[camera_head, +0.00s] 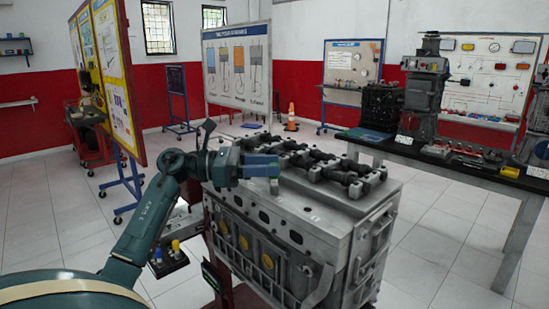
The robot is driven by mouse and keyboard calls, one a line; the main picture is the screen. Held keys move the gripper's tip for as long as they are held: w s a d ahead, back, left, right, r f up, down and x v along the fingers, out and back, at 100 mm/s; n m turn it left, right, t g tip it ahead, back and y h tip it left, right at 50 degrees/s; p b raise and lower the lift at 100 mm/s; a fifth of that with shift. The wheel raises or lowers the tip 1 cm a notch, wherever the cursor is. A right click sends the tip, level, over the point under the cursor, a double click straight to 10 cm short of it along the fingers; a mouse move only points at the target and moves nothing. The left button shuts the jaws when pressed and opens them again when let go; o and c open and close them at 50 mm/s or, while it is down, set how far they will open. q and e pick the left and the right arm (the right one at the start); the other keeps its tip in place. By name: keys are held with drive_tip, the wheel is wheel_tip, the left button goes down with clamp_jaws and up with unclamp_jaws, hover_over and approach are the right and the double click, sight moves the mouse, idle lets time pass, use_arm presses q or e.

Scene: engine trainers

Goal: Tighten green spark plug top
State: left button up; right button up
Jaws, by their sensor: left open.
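The large grey engine block (300,215) stands in the middle, with a row of dark valve-train parts (325,165) along its top. My left arm comes in from the left. Its teal gripper (276,173) is over the near left part of the block's top, with its fingers pointing right. The gripper is open; I see nothing held in it. I cannot make out a green spark plug top; it may be hidden behind the gripper or too small to tell. My right gripper is not in view.
A small black tray (168,262) with yellow-topped parts sits left of the block. A workbench (470,172) with engine parts and tools runs along the right. Display boards (238,68) stand behind. An orange cone (291,118) is on the floor. Tiled floor is free at right.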

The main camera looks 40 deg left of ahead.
use_arm(q)
drive_tip(key=shift+w+d+r, duration=0.1)
drive_tip(key=shift+w+d, duration=0.6)
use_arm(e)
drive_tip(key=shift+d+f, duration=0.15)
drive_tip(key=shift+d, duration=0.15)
